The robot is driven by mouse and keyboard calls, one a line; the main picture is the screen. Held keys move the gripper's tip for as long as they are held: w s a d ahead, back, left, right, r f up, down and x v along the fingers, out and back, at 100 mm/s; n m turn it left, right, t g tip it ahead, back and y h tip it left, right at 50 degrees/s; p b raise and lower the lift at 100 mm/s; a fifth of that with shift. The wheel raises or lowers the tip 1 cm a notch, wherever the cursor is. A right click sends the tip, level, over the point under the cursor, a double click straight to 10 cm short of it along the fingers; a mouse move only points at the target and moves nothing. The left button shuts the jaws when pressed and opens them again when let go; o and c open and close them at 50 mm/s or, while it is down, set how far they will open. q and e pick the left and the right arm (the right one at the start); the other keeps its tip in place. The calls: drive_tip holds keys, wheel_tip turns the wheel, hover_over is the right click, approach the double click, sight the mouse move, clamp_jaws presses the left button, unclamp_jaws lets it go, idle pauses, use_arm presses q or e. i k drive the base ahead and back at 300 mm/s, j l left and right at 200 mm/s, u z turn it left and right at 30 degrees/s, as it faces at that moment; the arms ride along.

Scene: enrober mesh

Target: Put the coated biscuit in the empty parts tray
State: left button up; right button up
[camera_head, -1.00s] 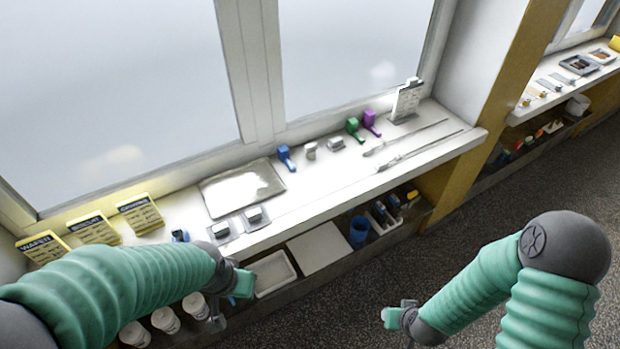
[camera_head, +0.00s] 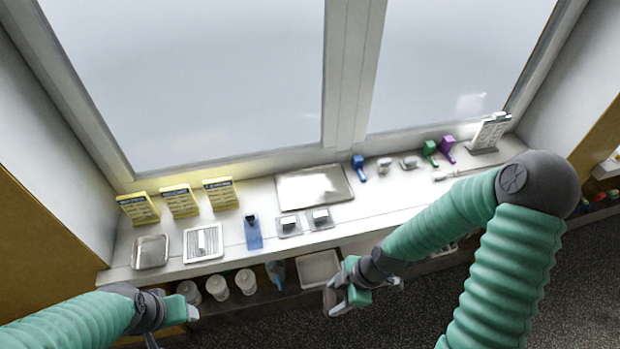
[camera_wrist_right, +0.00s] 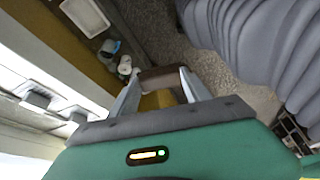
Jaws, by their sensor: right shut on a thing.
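My right gripper (camera_head: 338,299) is held out in front of the window ledge, above the floor in the head view. In the right wrist view, its two fingers (camera_wrist_right: 160,84) are shut on a flat brown piece, the coated biscuit (camera_wrist_right: 161,78). A small shallow metal tray (camera_head: 150,252) lies at the ledge's left end and looks empty. A larger metal tray (camera_head: 314,185) lies at the back of the ledge, also bare. I cannot tell which is the parts tray. My left gripper (camera_head: 172,318) is low at the left, apart from the trays; its jaw opening is unclear.
A white slatted rack (camera_head: 203,243) stands beside the small tray. Yellow cards (camera_head: 180,201) stand behind them. White cups (camera_head: 217,288) and a white bin (camera_head: 318,269) sit on the lower shelf.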

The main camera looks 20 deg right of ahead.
sight(313, 187)
drive_tip(key=i, duration=0.9)
